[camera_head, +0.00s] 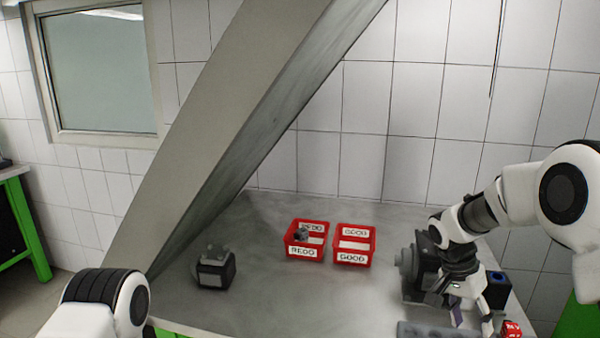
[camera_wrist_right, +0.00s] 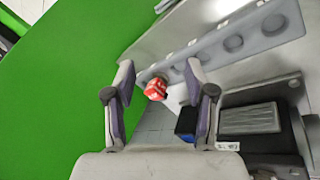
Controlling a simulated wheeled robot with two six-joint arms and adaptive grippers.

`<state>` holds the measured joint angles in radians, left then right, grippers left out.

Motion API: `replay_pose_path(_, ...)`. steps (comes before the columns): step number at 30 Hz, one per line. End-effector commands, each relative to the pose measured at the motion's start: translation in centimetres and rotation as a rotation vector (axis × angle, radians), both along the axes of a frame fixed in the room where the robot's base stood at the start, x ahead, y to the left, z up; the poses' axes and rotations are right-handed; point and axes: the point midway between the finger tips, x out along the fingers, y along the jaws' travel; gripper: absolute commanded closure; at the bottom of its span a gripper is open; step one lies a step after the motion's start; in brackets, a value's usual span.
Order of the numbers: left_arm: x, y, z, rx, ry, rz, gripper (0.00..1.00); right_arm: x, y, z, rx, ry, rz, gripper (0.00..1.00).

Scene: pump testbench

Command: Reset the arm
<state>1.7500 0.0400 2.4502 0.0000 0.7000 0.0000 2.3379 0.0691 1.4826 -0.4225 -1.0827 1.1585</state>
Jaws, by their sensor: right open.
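My right gripper (camera_head: 470,312) is at the lower right of the head view, pointing down beside the dark pump testbench (camera_head: 420,268). It is open. In the right wrist view my right gripper (camera_wrist_right: 163,100) has its fingers spread, with a small red part (camera_wrist_right: 156,89) showing between and beyond them. Whether anything touches the fingers there is hard to tell, but nothing appears gripped. The red part also shows in the head view (camera_head: 511,329), right of the fingers. Of my left arm only a white and black link shows at the lower left; its gripper is out of view.
Two red bins stand mid-table: a REDO bin (camera_head: 290,241) holding a dark part, and a GOOD bin (camera_head: 338,247). A dark device (camera_head: 214,268) stands left. A grey tray with round recesses (camera_wrist_right: 268,30) lies by my right gripper. A slanted beam (camera_head: 235,110) crosses the view.

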Motion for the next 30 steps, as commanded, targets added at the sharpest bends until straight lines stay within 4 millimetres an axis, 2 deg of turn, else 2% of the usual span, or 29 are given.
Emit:
replay_pose_path(1,0.0,0.0,0.0,0.000,0.000,0.000,0.22,-1.5,0.3,-3.0,0.011,0.059,0.004,0.45)
replay_pose_path(2,0.0,0.0,0.0,0.000,0.000,0.000,0.22,-2.5,0.6,-4.8,0.022,0.090,0.010,0.45)
replay_pose_path(3,0.0,0.0,0.0,0.000,0.000,0.000,0.22,-4.1,1.1,-7.6,0.042,0.136,0.020,0.45)
replay_pose_path(5,0.0,0.0,0.0,0.000,0.000,0.000,0.22,-7.1,1.9,-11.8,0.080,0.207,0.044,0.45)
replay_pose_path(6,0.0,0.0,0.0,0.000,0.000,0.000,0.22,-9.4,2.5,-14.7,0.114,0.252,0.063,0.45)
replay_pose_path(8,0.0,0.0,0.0,0.000,0.000,0.000,0.22,-13.2,3.6,-18.6,0.171,0.308,0.099,0.45)
replay_pose_path(9,0.0,0.0,0.0,0.000,0.000,0.000,0.22,-15.9,4.3,-21.0,0.213,0.339,0.125,0.45)
replay_pose_path(11,0.0,0.0,0.0,0.000,0.000,0.000,0.22,-20.3,5.5,-24.2,0.280,0.377,0.167,0.45)
replay_pose_path(13,0.0,0.0,0.0,0.000,0.000,0.000,0.22,-25.8,6.9,-27.2,0.364,0.402,0.224,0.45)
replay_pose_path(15,0.0,0.0,0.0,0.000,0.000,0.000,0.22,-31.6,8.3,-29.3,0.449,0.392,0.306,0.45)
replay_pose_path(17,0.0,0.0,0.0,0.000,0.000,0.000,0.22,-34.9,9.1,-29.8,0.494,0.337,0.394,0.45)
replay_pose_path(18,0.0,0.0,0.0,0.000,0.000,0.000,0.22,-35.9,9.4,-29.8,0.504,0.284,0.464,0.45)
replay_pose_path(20,0.0,0.0,0.0,0.000,0.000,0.000,0.22,-35.6,9.4,-29.3,0.491,0.186,0.575,0.45)
replay_pose_path(22,0.0,0.0,0.0,0.000,0.000,0.000,0.22,-34.4,9.2,-29.1,0.454,0.086,0.699,0.45)
replay_pose_path(25,0.0,0.0,0.0,0.000,0.000,0.000,0.22,-31.4,8.9,-29.3,0.394,-0.025,0.847,0.45)
replay_pose_path(30,0.0,0.0,0.0,0.000,0.000,0.000,0.22,-30.8,8.9,-29.3,0.385,-0.042,0.907,0.45)
